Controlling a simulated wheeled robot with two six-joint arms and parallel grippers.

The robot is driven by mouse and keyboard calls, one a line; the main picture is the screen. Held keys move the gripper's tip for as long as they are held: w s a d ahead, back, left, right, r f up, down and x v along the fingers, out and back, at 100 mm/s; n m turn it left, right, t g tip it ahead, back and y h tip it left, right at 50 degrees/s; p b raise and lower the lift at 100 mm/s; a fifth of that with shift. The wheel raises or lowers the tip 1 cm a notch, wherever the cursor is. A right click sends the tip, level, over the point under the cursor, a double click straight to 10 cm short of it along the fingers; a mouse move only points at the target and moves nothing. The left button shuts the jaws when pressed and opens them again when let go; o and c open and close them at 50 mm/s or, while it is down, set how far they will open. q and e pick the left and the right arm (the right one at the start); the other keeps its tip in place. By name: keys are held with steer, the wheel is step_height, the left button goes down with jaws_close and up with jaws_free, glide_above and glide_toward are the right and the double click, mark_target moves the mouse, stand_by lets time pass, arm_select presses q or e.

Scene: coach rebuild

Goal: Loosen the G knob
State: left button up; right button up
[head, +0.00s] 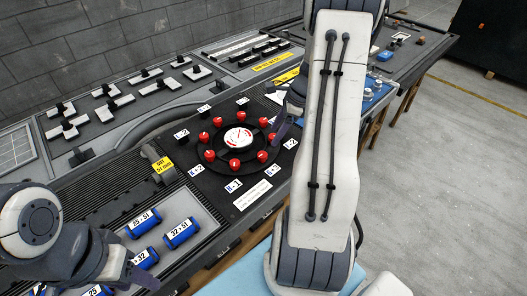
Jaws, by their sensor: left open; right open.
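A round black dial panel on the console carries a ring of several red knobs (235,163) around a white gauge (238,138). White labels (233,185) stand around the ring, but their small letters are hard to read, so I cannot tell which knob is G. My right gripper (283,126) is open at the right edge of the ring, close to the knobs there. My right arm hides part of it, and I cannot tell whether it touches a knob. My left gripper (143,277) is open at the bottom left, beside blue cylinders and away from the knobs.
Blue labelled cylinders (182,234) lie on the console's near left part. A grey clamp with a yellow label (162,166) stands left of the dial. Rows of white switches (112,107) fill the back. Open floor (440,170) lies to the right.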

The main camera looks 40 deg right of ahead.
mark_target(263, 154)
steer(key=x, duration=1)
steer(key=shift+s+f, duration=0.1)
steer(key=shift+f, duration=0.05)
jaws_close()
